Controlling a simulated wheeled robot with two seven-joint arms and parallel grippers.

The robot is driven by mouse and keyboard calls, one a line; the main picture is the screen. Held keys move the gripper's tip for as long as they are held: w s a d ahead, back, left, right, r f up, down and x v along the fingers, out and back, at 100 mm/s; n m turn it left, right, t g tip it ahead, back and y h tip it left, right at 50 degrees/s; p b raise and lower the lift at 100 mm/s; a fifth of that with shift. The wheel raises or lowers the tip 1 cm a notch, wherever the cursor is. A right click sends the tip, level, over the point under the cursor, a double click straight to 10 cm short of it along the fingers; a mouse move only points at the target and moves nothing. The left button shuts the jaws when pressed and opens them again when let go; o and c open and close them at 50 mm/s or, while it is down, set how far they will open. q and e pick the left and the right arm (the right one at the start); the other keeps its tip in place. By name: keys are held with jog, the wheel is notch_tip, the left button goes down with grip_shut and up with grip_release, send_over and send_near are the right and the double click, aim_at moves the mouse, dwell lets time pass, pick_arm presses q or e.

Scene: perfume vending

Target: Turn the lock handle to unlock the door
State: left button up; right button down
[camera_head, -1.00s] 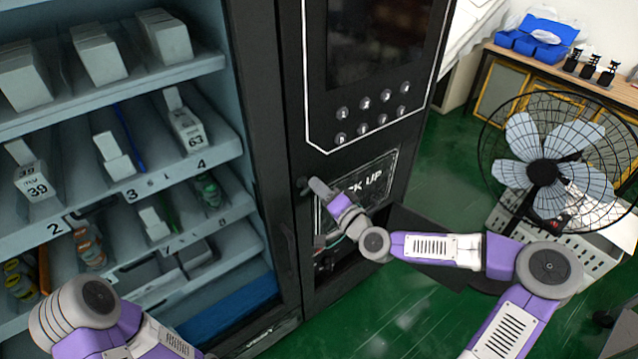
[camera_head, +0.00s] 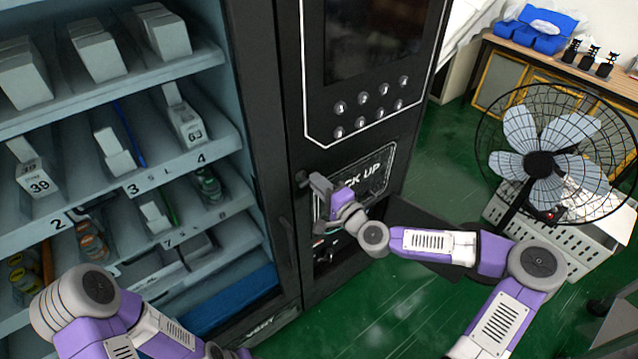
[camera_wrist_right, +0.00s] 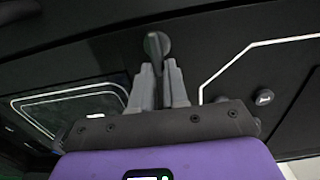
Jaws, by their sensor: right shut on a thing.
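The lock handle (camera_head: 302,179) is a small dark knob on the black vending machine door, left of the PICK UP panel. It also shows in the right wrist view (camera_wrist_right: 155,44) as a round dark base with a short lever. My right gripper (camera_head: 317,183) is at the handle. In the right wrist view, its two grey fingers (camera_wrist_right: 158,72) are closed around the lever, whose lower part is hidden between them. My left arm shows at the bottom left, but its gripper fingers are not visible.
The vending machine door (camera_head: 275,120) stands closed beside shelves of boxes and bottles. The PICK UP panel (camera_head: 362,182) is right of the handle, partly behind my right arm. A black fan (camera_head: 540,163) and a white crate (camera_head: 572,229) stand at right on green floor.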

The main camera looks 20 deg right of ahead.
jog(key=c, duration=1.1)
grip_release()
jog(key=shift+c, duration=0.2)
jog(key=p+v, duration=0.1)
jog(key=v, duration=0.6)
jog(key=shift+s, duration=0.25)
jog(key=shift+d, duration=0.1)
